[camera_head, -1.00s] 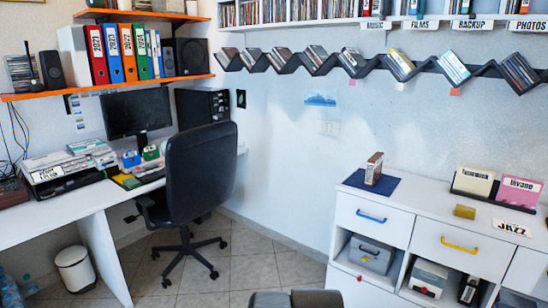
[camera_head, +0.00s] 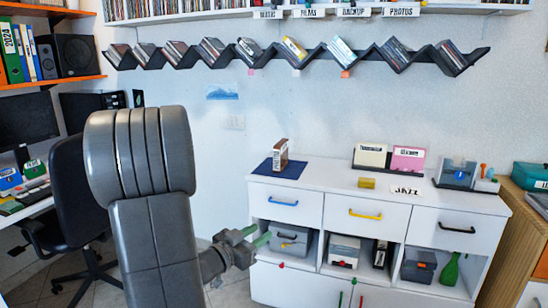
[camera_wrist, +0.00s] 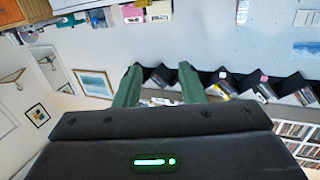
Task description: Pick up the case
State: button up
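An upright brown and white case (camera_head: 281,155) stands on a dark blue mat (camera_head: 261,170) at the left end of the white cabinet's top. My gripper (camera_head: 262,235) is in front of the cabinet and lower than the case, apart from it. In the wrist view its two green fingers (camera_wrist: 160,75) are spread with a gap between them and nothing held. The wrist view is upside down and shows the wall and the zigzag shelf behind the fingers. I cannot make out the case on the mat there.
The white cabinet (camera_head: 380,192) has drawers and open compartments. Its top also holds card holders (camera_head: 390,158), a small yellow box (camera_head: 367,183) and a grey organizer (camera_head: 457,173). A black zigzag shelf (camera_head: 320,57) with disc cases runs along the wall. An office chair (camera_head: 75,190) stands left.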

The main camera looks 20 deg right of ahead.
aim_at(280, 150)
jog(key=i+l+u, duration=0.15)
jog(key=l, duration=0.2)
jog(key=i+l+u, duration=0.15)
jog(key=l, duration=0.25)
jog(key=i+l+u, duration=0.15)
jog(key=l, duration=0.25)
jog(key=i+l+u, duration=0.2)
jog(key=l, duration=0.2)
jog(key=i+l+u, duration=0.15)
jog(key=l, duration=0.3)
jog(key=l+u, duration=0.15)
jog(key=l, duration=0.3)
